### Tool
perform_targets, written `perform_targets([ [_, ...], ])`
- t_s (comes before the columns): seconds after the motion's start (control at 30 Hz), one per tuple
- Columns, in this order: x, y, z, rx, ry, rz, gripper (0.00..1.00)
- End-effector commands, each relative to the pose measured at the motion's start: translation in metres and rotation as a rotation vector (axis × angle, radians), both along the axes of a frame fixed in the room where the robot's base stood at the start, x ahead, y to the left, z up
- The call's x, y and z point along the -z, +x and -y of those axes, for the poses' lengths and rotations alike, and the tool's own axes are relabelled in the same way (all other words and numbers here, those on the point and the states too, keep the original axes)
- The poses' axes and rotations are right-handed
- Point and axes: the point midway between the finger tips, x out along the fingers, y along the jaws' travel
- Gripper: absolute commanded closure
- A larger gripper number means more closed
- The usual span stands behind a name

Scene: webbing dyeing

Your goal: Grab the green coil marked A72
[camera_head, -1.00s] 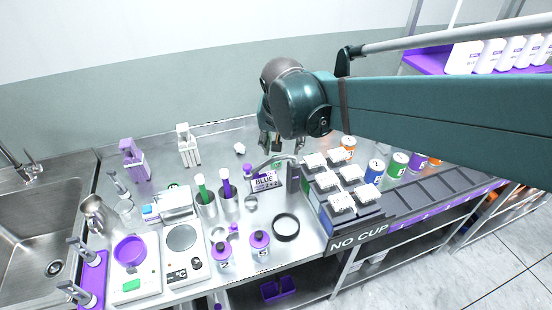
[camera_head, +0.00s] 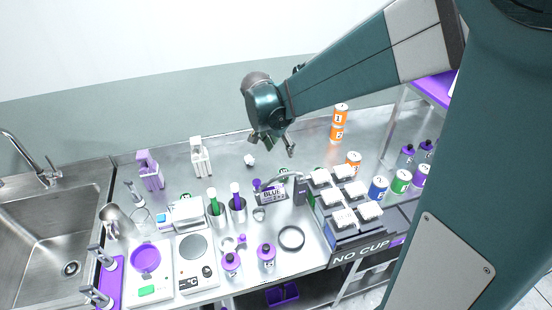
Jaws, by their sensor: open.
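A green coil with a white label (camera_head: 400,181) stands at the right of the bench between a blue coil (camera_head: 377,188) and a purple coil (camera_head: 420,174). Its label is too small to read, so I cannot confirm A72. Small green patches also show behind the BLUE sign, mostly hidden, and I cannot tell what they are. My gripper (camera_head: 272,147) is open and empty. In the picture it is above the back part of the bench, left of the coils and well apart from them.
Two stacked orange coils (camera_head: 338,124) stand at the back and another orange coil (camera_head: 354,159) nearer. The NO CUP rack (camera_head: 365,250) with white-lidded boxes is left of the coil row. A BLUE sign (camera_head: 270,195), cups and bottles fill the middle. My arm covers the right side.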

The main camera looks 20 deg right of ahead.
Motion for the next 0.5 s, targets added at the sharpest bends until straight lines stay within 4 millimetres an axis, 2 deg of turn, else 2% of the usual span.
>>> perform_targets([
  [0.3, 0.017, 0.027, 0.000, 0.118, -0.017, -0.003, 0.55],
  [0.5, 0.065, 0.025, 0.001, 0.114, -0.016, -0.003, 0.55],
])
